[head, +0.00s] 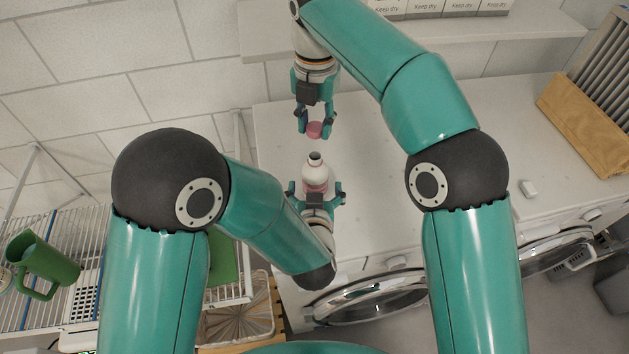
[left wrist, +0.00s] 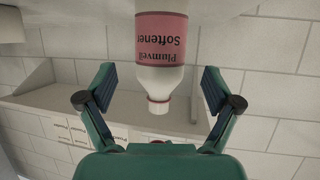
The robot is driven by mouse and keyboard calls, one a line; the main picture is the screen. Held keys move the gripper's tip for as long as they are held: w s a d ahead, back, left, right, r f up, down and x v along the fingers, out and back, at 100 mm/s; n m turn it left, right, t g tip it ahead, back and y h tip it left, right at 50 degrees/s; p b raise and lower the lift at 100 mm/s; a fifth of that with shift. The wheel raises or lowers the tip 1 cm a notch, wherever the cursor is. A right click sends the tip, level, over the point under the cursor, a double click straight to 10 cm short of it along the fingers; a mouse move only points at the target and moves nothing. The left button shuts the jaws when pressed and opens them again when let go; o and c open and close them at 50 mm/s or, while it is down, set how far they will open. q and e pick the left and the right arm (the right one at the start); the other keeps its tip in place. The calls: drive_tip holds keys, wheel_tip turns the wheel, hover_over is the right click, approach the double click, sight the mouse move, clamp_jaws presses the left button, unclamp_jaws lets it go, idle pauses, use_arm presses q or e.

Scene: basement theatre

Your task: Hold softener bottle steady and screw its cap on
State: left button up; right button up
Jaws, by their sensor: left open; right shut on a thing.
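The softener bottle (head: 315,172) is white with a pink label and stands upright on the white counter, its neck uncapped. In the left wrist view the bottle (left wrist: 162,40) appears upside down, its label reading "Plumveil Softener". My left gripper (head: 316,188) is open at the bottle's near side, with a finger on either side; the wrist view shows gaps between the fingers and the bottle. My right gripper (head: 315,130) is shut on the pink cap (head: 314,130), beyond the bottle and apart from its neck.
A wooden-framed slatted thing (head: 585,125) stands at the far right. A shelf (head: 500,30) with "Keep dry" boxes is at the back. A wire rack with a green mug (head: 45,262) is at left.

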sight(315, 156)
use_arm(q)
drive_tip(key=shift+x, duration=2.55)
drive_tip(key=shift+c, duration=0.2)
clamp_jaws()
use_arm(e)
drive_tip(key=shift+f, duration=2.4)
drive_tip(key=shift+f, duration=0.1)
drive_tip(key=shift+f, duration=0.8)
drive_tip(key=shift+f, duration=0.55)
